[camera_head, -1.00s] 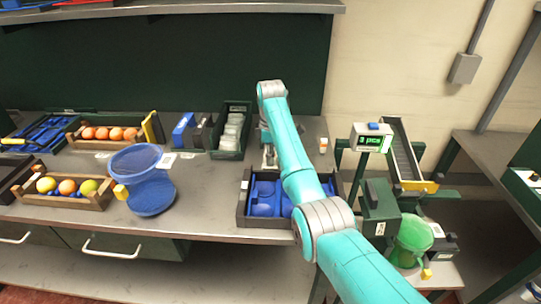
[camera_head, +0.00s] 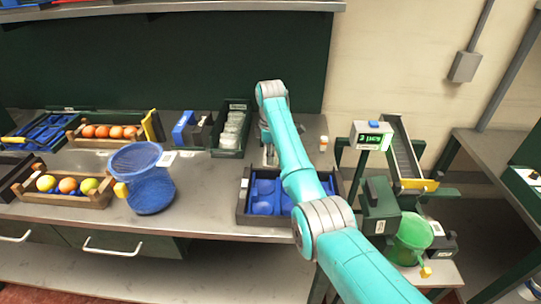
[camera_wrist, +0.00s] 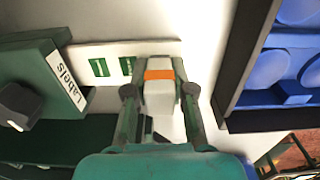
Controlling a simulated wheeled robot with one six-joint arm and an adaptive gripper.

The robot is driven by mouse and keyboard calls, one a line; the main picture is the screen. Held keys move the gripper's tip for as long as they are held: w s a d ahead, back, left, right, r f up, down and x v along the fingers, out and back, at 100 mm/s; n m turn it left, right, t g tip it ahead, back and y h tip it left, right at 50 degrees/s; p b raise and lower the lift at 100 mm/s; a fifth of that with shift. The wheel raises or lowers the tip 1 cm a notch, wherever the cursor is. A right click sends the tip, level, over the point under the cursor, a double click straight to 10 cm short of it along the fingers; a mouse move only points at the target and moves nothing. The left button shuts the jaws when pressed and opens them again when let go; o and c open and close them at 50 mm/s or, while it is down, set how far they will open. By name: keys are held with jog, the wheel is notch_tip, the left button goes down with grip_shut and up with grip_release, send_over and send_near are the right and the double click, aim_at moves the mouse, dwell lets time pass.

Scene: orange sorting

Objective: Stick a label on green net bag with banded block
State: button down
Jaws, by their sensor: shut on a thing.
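The banded block (camera_wrist: 159,92) is white with an orange band across it. It sits between the two fingers of my gripper (camera_wrist: 160,98) in the wrist view, shut on it. Beneath and beside it lies a pale strip (camera_wrist: 84,54) with green labels; whether the block touches it I cannot tell. A dark green box (camera_wrist: 40,60) marked "Labels" is to the left. In the head view my gripper (camera_head: 269,155) is low over the bench, partly hidden by my arm. The green net bag (camera_head: 411,237) is at the lower right, beside the scale stand, with a yellow tag.
A tray with blue cups (camera_head: 262,197) stands right below my gripper. A blue net bag (camera_head: 145,175) and fruit crates (camera_head: 85,200) are to the left. A green bin (camera_head: 231,130) stands behind.

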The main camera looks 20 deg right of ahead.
dwell(0.6)
jog(key=shift+r, duration=3.5)
jog(key=shift+d, duration=0.1)
